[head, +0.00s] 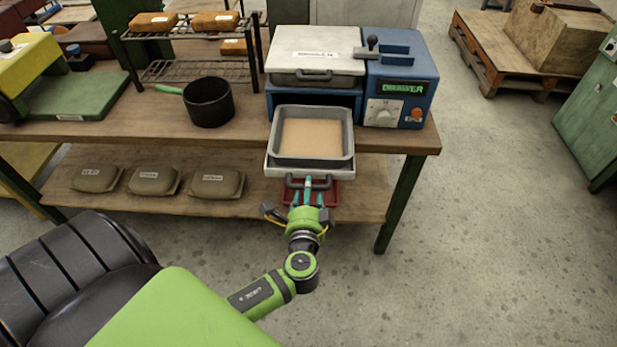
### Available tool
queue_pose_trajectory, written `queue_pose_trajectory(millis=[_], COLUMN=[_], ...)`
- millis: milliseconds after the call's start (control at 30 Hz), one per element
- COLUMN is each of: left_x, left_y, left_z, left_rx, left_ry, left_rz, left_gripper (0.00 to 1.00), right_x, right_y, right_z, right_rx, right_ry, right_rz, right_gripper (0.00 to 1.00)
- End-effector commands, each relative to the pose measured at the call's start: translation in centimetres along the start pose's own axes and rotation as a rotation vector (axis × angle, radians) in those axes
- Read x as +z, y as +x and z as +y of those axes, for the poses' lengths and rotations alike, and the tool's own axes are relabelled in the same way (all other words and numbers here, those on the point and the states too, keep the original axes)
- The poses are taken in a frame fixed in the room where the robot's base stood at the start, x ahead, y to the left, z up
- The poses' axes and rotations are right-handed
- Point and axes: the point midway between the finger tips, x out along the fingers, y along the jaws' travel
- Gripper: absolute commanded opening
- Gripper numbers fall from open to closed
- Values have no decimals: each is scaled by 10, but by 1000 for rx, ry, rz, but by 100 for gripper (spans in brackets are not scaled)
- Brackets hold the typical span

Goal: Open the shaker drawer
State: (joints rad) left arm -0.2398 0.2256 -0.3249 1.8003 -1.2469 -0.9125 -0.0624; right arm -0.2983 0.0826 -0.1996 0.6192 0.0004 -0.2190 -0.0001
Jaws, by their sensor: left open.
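The shaker is a blue machine (404,88) with a white lid section (314,50) on the workbench. Its drawer (268,166) is out past the bench's front edge and carries a grey tray (347,140) of tan, sand-like material. A dark handle (293,183) with red behind it shows just below the drawer's front. My left gripper (308,187) is open at this handle, its fingers pointing away from me. I cannot tell whether the fingers touch the handle. My right gripper is not in view.
A black pot (208,103) and a wire rack (190,72) with orange-brown packs stand left of the shaker. Several labelled bags (217,183) lie on the lower shelf. A green bench leg (400,205) stands right of my gripper.

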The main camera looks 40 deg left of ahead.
Motion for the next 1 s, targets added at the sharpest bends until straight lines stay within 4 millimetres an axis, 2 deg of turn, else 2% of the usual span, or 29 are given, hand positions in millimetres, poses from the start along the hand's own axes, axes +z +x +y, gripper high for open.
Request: queue_pose_trajectory(millis=[200, 433, 600, 1000], left_x=[0, 0, 0, 0], left_y=[-50, -87, -98, -98], left_z=[2, 1, 0, 0], left_rx=[5, 3, 0, 0], left_ry=[-1, 0, -1, 0], left_rz=[0, 0, -1, 0], left_gripper=[49, 49, 49, 49], right_x=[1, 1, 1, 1], right_y=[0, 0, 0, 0], right_z=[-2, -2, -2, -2], right_rx=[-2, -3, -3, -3], right_ry=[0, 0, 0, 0], right_rz=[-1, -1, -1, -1], right_gripper=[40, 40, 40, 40])
